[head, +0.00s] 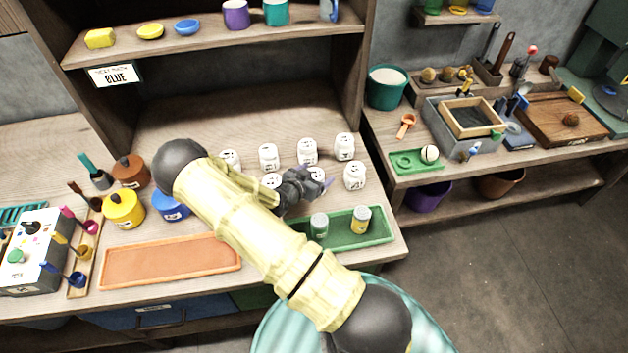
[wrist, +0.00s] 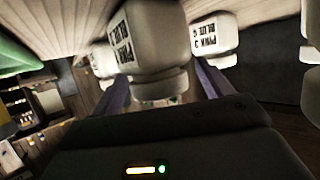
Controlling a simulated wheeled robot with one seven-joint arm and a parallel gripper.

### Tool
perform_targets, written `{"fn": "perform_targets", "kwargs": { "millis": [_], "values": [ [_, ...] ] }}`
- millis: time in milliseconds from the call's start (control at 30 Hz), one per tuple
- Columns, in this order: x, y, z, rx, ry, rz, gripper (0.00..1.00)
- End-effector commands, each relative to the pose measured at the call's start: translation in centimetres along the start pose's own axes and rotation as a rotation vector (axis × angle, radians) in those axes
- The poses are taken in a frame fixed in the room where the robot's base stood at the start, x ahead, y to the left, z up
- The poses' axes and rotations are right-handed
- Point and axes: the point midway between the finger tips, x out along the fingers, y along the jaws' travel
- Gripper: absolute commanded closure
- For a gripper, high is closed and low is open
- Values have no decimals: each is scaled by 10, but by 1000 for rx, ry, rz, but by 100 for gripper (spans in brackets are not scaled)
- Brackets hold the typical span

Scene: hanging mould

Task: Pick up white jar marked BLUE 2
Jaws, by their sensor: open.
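Several white jars stand in two rows on the wooden bench, including a front jar (head: 355,176) and a back jar (head: 268,157). In the head view their marks are too small to read. My gripper (head: 303,187) is low at the front row, partly hiding jars there. In the wrist view, my gripper (wrist: 160,92) is open, with a white jar (wrist: 155,40) ahead between its fingers. Another white jar (wrist: 214,40) is just right of it. Both labels are upside down and seem to include BLUE; I cannot surely read which is BLUE 2.
A green tray (head: 340,243) with two small jars lies in front of my gripper. Blue (head: 170,207) and yellow (head: 123,208) pots stand left, behind an empty orange tray (head: 170,262). A shelf upright (head: 350,85) rises behind the jars.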

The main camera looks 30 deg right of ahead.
Motion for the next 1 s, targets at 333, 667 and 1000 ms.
{"fn": "perform_targets", "kwargs": {
  "millis": [333,667,1000],
  "values": [
    [15,0,-1,2,1,0,21],
    [15,0,-1,2,1,0,21],
    [15,0,-1,2,2,0,74]
  ]
}}
